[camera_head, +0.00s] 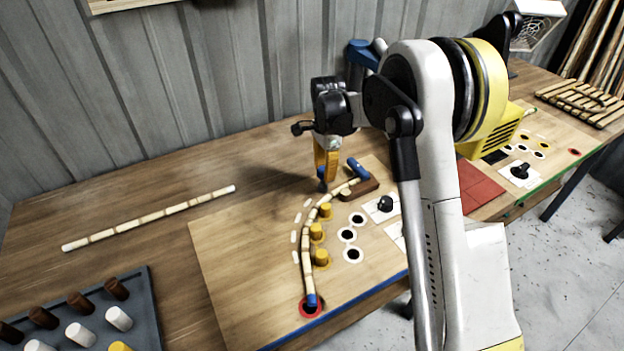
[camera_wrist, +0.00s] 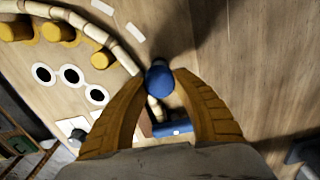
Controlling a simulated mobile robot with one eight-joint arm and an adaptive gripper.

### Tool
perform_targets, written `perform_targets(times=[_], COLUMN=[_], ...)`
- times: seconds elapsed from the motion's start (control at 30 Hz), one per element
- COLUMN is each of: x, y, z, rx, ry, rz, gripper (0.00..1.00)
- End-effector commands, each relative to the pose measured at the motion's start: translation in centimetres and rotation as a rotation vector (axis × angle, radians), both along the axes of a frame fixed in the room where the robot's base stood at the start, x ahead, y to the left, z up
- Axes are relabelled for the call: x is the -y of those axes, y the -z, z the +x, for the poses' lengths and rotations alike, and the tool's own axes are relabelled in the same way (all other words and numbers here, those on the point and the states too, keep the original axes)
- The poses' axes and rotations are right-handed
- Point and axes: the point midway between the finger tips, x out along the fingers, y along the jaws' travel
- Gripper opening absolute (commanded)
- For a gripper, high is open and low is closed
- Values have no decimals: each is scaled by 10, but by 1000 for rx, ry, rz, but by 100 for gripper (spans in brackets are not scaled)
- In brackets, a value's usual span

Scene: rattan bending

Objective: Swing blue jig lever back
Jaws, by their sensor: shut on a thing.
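The bending jig is a wooden board (camera_head: 228,262) on the bench. A jointed rattan cane (camera_head: 307,262) curves around several yellow pegs (camera_head: 316,231), from a blue end at a red ring to a brown block (camera_head: 362,190). My gripper (camera_head: 322,183) points down at the cane's far end. In the wrist view its fingers are shut on a round blue knob (camera_wrist: 160,78), which I take as the lever's end. A blue bar (camera_wrist: 172,128) lies close behind the fingers; it also shows over the brown block (camera_head: 358,168). The lever's shaft is mostly hidden.
A straight cane (camera_head: 150,218) lies on the bench at left. A grey tray (camera_head: 143,283) of brown, white and yellow pegs stands at front left. Black holes with white rings (camera_head: 347,235) and a black knob (camera_head: 385,203) lie right of the pegs. A corrugated wall stands behind.

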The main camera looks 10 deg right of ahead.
Motion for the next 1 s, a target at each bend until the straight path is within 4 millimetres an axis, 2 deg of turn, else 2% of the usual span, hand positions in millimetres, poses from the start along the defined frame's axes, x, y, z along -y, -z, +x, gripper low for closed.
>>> perform_targets(times=[0.2, 0.4, 0.93, 0.97, 1.0], x=[27, 39, 46, 46, 46], y=[0, 0, 0, 0, 0], z=[11, 15, 16, 16, 16], rx=[0, 0, 1, 1, 1], ry=[121, 183, 208, 208, 208], rz=[0, 0, -2, -2, -2], gripper=[0, 0, 0, 35, 48])
